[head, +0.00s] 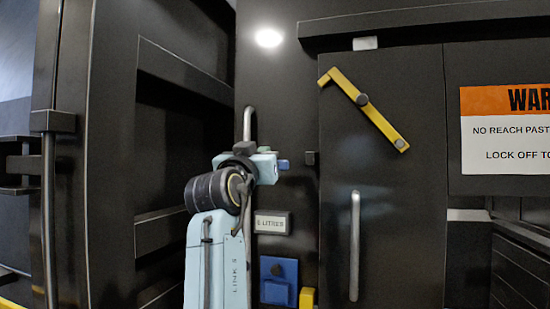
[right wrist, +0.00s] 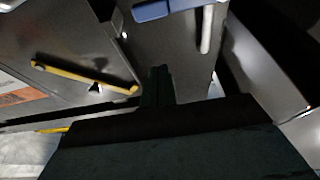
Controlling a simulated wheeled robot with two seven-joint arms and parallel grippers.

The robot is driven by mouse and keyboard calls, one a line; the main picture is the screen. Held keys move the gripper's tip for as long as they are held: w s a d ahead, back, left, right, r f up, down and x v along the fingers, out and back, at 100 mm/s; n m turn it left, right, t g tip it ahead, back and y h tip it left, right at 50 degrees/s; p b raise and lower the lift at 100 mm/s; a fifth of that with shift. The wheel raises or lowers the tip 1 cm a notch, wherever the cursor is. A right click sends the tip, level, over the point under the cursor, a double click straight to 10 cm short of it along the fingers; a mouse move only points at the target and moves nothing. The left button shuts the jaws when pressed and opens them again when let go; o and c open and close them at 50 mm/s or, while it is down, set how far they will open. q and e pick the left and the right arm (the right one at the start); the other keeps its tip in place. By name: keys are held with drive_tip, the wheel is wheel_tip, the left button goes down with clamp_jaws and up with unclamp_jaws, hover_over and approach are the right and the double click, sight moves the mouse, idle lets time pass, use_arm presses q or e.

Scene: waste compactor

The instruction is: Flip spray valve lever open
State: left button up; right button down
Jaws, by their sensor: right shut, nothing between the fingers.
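The blue lever (head: 283,164) shows as a small blue end just right of my right wrist in the head view. In the right wrist view the blue lever (right wrist: 165,9) is a rounded bar at the top edge, partly cut off. A grey vertical pipe (head: 247,122) rises behind my wrist. My right gripper (right wrist: 158,72) is shut and empty, its dark fingers pointing toward the lever with a visible gap in the picture. In the head view its fingertips are hidden by my wrist. The valve body is also hidden there. My left gripper is in neither view.
A dark door carries a slanted yellow bar (head: 363,101) and a vertical handle (head: 355,246). A "5 LITRES" plate (head: 272,223), blue box (head: 272,291) and yellow block (head: 307,298) sit below the lever. A warning sign (head: 510,130) is at right; a dark frame stands left.

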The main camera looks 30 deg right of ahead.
drive_tip(key=shift+r, duration=0.2)
drive_tip(key=p+x, duration=0.5)
drive_tip(key=x, duration=0.5)
wheel_tip(320, 180, down, 4)
drive_tip(key=shift+d+f, duration=0.1)
drive_tip(key=shift+s, duration=0.1)
